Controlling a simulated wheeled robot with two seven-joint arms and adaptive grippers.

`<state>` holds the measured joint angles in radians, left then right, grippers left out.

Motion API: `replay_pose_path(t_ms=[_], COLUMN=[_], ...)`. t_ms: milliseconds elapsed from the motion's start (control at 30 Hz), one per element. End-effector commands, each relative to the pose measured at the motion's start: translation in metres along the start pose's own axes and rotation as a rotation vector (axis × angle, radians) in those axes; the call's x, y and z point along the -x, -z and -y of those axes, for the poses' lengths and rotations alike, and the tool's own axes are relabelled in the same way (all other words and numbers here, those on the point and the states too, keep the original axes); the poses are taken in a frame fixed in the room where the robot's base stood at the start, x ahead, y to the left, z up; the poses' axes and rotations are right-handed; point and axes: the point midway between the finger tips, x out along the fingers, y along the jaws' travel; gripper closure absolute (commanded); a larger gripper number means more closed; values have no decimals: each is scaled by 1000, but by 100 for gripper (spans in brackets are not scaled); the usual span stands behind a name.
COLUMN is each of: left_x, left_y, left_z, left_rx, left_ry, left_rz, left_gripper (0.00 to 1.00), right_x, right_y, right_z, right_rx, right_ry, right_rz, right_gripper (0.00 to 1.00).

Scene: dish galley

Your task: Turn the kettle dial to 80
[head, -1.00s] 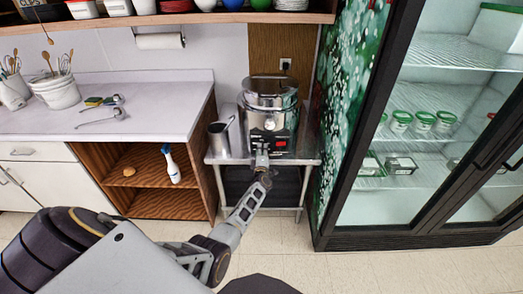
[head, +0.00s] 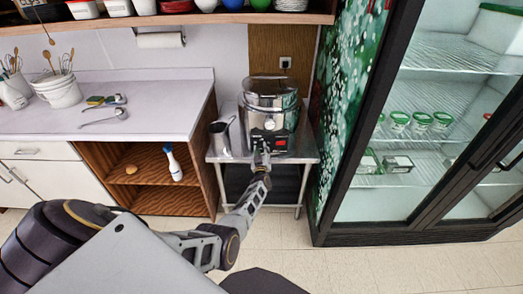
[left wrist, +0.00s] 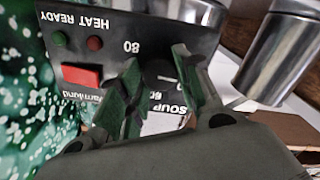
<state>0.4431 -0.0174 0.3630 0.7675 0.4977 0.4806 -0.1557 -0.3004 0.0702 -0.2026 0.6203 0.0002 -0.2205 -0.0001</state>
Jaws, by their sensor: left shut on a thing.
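The steel kettle (head: 270,100) stands on a small metal stand, with its control panel facing me. In the left wrist view the panel appears upside down. The black dial (left wrist: 160,72) has a light pointer line and sits between the fingers, near printed 80 and 60 marks. Which mark the pointer meets is unclear. My left gripper (head: 261,148) is at the panel front; in the left wrist view its fingers (left wrist: 162,92) are shut on the dial and partly hide it. My right gripper is not in view.
A red switch (left wrist: 82,76) and green and red lamps sit beside the dial. A steel pitcher (head: 221,135) stands left of the kettle. A glass-door fridge (head: 430,130) is close on the right; a counter (head: 160,105) is on the left.

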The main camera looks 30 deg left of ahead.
Motion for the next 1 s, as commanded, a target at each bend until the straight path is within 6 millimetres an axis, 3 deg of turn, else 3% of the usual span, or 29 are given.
replay_pose_path(t_ms=[500, 1000], left_x=[0, 0], left_y=[-1, -1], left_z=[-1, 0], left_rx=[-483, -932], left_ry=[-1, -1], left_rz=[4, 3], left_gripper=[90, 90], right_x=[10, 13], right_y=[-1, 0], right_z=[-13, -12], right_rx=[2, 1], right_ry=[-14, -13], right_rz=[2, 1], right_gripper=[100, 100])
